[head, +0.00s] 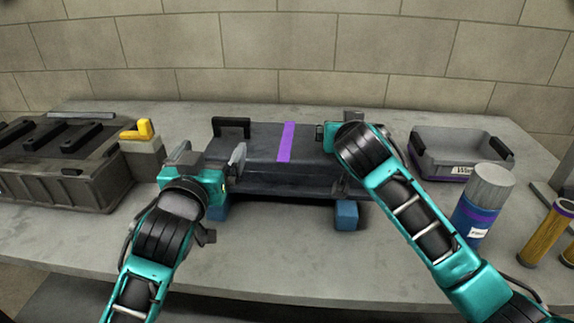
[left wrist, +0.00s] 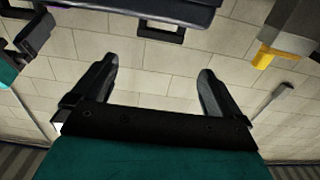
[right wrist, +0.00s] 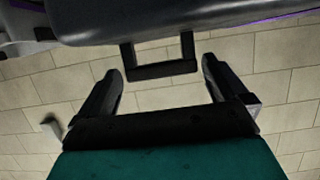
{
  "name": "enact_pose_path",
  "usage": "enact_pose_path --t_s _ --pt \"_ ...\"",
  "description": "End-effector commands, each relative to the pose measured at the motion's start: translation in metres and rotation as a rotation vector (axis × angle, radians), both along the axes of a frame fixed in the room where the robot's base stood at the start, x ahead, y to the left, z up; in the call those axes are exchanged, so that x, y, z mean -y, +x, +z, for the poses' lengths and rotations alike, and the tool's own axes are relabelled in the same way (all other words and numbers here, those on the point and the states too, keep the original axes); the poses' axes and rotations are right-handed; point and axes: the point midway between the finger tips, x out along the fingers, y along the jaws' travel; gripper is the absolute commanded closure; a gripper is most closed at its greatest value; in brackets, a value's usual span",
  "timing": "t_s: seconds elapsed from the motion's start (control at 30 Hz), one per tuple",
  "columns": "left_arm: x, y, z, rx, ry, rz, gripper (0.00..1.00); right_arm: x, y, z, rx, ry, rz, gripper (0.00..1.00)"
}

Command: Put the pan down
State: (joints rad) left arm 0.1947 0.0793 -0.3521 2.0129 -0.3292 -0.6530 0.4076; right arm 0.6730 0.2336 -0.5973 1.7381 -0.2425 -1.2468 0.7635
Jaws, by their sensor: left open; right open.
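The pan (head: 262,150) is a dark grey box with a purple stripe across it, sitting on blue blocks on the bench. Its left black handle (head: 231,127) stands free. My left gripper (head: 209,158) is open in front of the pan's left end; the left wrist view shows the handle (left wrist: 161,30) beyond the fingertips, with nothing between them. My right gripper (right wrist: 162,75) is open at the pan's right end. In the right wrist view the right black handle (right wrist: 163,69) lies between or just beyond its fingertips. In the head view my arm mostly hides that handle.
One blue block (head: 346,216) shows under the pan's front right. A dark engine-like case (head: 60,185) and a block with a yellow part (head: 138,130) stand left. A grey bin (head: 445,160), a blue cylinder (head: 475,215) and yellow cylinders (head: 547,233) stand right. The bench front (head: 270,265) is clear.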

Motion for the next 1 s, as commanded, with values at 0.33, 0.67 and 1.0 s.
enact_pose_path --t_s 0.33,0.67,1.0 --pt "0.000 0.000 0.000 0.000 0.000 0.000 0.00 -0.008 -0.053 0.019 0.000 0.001 0.001 0.00" --pt "0.000 0.000 0.000 0.000 0.000 0.000 0.00 -0.009 -0.065 0.024 0.000 0.000 -0.001 0.00" --pt "0.000 0.000 0.000 0.000 0.000 0.000 0.00 -0.009 -0.065 0.024 0.000 0.000 0.000 0.00"
